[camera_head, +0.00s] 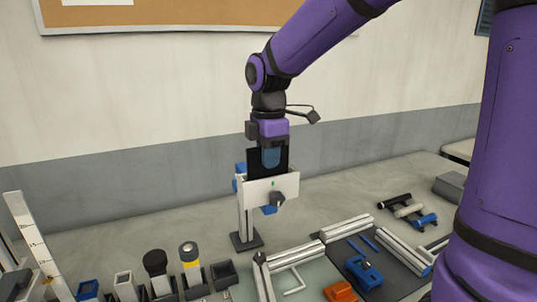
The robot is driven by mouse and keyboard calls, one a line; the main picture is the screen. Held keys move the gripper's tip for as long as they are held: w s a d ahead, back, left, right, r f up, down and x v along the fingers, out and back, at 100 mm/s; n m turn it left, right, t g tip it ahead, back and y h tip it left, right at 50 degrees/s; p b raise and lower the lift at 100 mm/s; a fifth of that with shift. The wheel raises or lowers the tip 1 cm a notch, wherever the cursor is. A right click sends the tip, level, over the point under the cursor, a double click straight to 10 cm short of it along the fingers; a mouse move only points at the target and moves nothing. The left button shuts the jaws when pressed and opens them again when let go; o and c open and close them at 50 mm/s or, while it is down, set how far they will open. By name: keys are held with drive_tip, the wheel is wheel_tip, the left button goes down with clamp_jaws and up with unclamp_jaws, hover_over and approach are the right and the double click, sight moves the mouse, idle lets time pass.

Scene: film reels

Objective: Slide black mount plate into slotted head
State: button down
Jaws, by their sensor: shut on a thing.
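The black mount plate (254,165) stands upright above the slotted head (260,189), a white block on a metal post with a dark base. The plate's lower edge is hidden behind the head's front face, so I cannot tell whether it is in the slot or just behind the face. My gripper (271,158) points straight down and is shut on the plate, with a blue finger in front of it. The head has a dark knob (277,199) in front and blue parts at its left and below.
Metal profile rails (345,229), a blue clamp-like part (366,272) and an orange part (340,291) lie to the right. Dark and white holders, a yellow-banded cylinder (189,254) and a ruler (37,245) stand front left. The bench behind the post is clear.

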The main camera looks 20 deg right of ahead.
drive_tip(key=shift+f, duration=0.15)
drive_tip(key=c, duration=1.4)
unclamp_jaws()
drive_tip(key=shift+r, duration=5.5)
drive_tip(key=s+d+f+m+t, duration=0.1)
drive_tip(key=s+d+f+m, duration=0.1)
drive_tip(key=s+m, duration=0.4)
drive_tip(key=s+d+f+m+t, duration=0.1)
drive_tip(key=s+d+m+t, duration=0.1)
drive_tip(key=s+m, duration=0.4)
drive_tip(key=s+d+f+m+t, duration=0.2)
drive_tip(key=s+m, duration=0.4)
drive_tip(key=s, duration=0.3)
drive_tip(key=shift+d+f, duration=0.35)
drive_tip(key=shift+d, duration=0.1)
